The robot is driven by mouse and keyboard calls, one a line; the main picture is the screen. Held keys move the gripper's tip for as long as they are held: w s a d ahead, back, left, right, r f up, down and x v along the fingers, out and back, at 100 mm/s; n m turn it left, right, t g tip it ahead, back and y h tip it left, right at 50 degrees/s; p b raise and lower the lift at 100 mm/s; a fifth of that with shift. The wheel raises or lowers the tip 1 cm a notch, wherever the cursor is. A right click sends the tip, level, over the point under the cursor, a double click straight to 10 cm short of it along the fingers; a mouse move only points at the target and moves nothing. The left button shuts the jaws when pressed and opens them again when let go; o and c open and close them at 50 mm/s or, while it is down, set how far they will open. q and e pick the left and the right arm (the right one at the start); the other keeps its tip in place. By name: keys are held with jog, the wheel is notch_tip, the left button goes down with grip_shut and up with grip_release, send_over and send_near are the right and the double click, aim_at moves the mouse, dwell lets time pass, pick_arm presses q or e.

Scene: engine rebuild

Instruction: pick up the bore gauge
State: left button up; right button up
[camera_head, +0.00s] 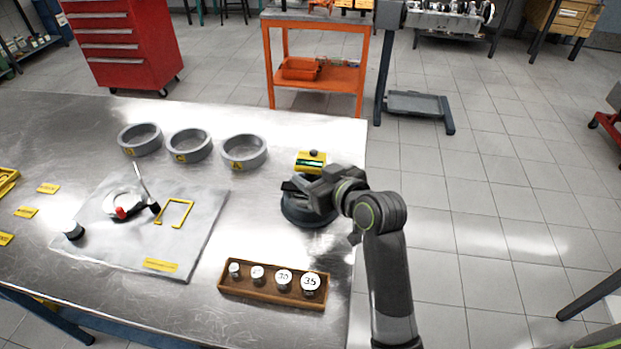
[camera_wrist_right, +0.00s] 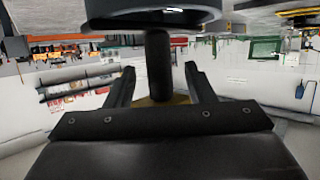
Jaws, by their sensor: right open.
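The bore gauge appears to be the upright tool with a yellow head (camera_head: 311,158) and greenish display, on a round dark base (camera_head: 308,215) near the table's right edge. My right gripper (camera_head: 300,190) is in front of it and hides its middle in the head view. In the right wrist view, the dark upright stem (camera_wrist_right: 158,65) stands between the open fingers of my right gripper (camera_wrist_right: 158,82), with gaps on both sides. The wide base (camera_wrist_right: 155,17) shows at the top of that view. My left gripper is not in view.
Three grey rings (camera_head: 244,152) stand behind and left. A wooden tray (camera_head: 258,292) with several small labelled cylinders lies in front. A grey mat (camera_head: 195,240) on the left carries a small round tool (camera_head: 122,205). Bare metal tabletop lies between mat and base.

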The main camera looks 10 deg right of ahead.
jog(key=shift+w+a+f, duration=0.25)
jog(key=shift+w, duration=0.4)
grip_shut()
